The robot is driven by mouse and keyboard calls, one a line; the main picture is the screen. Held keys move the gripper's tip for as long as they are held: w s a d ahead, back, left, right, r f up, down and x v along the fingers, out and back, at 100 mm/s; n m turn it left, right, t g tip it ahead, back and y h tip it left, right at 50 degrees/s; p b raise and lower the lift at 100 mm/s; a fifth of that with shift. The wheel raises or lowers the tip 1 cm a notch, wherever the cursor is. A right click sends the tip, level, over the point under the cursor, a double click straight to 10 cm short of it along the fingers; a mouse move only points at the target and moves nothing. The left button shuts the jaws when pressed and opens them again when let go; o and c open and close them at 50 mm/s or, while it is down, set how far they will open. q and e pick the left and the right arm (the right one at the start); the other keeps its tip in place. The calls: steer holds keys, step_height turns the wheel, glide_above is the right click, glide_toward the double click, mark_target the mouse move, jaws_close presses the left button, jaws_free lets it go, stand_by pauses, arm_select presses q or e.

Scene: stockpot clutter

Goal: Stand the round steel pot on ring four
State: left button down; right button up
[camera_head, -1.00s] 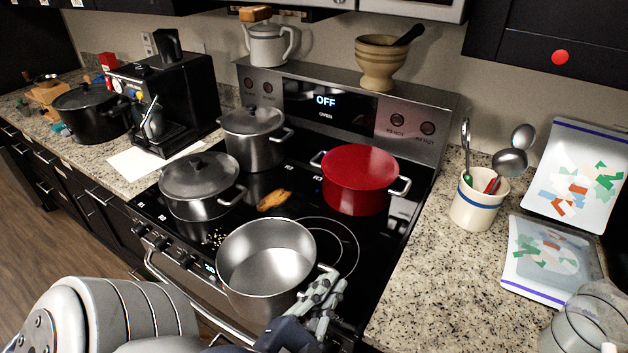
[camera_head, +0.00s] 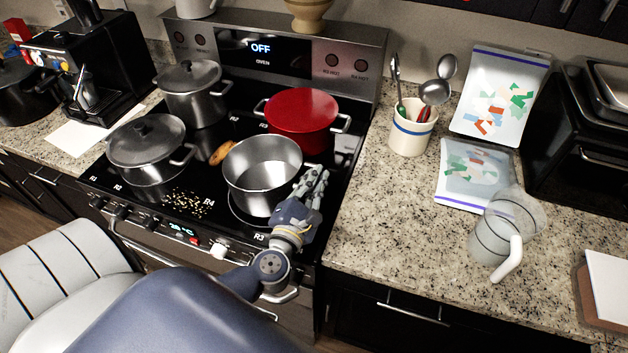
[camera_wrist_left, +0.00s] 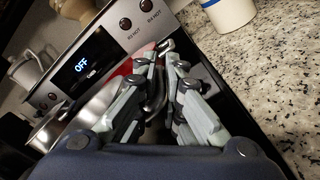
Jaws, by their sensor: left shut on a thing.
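The round steel pot (camera_head: 250,187), open and empty, is upright over the front right ring (camera_head: 236,216) of the black cooktop. Part of that ring shows around its base; I cannot tell whether the base touches the glass. My left gripper (camera_head: 314,180) is shut on the pot's handle at the pot's right side. In the left wrist view the fingers (camera_wrist_left: 172,62) close around the handle (camera_wrist_left: 156,92), with the pot's wall (camera_wrist_left: 92,105) to their left. My right gripper is out of view.
A red pot (camera_head: 300,122) stands close behind the steel pot. Two lidded pots (camera_head: 148,145) (camera_head: 192,95) stand at left. A brown piece (camera_head: 222,152) and scattered grains (camera_head: 188,204) lie on the cooktop. The utensil crock (camera_head: 409,137) and glass jug (camera_head: 507,225) stand on the right counter.

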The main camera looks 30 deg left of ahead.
arm_select(q)
steer(key=shift+w+a, duration=0.25)
steer(key=shift+w, duration=0.15)
steer(key=shift+f, duration=0.2)
step_height(320, 180, down, 2)
steer(key=shift+f, duration=0.1)
steer(key=shift+d+f, duration=0.1)
steer(key=shift+f, duration=0.4)
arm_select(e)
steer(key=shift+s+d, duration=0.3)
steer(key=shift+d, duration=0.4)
arm_select(q)
steer(key=c, duration=1.8)
jaws_free()
steer(key=shift+f, duration=0.15)
steer(key=shift+o, duration=0.4)
steer(key=shift+s, duration=0.1)
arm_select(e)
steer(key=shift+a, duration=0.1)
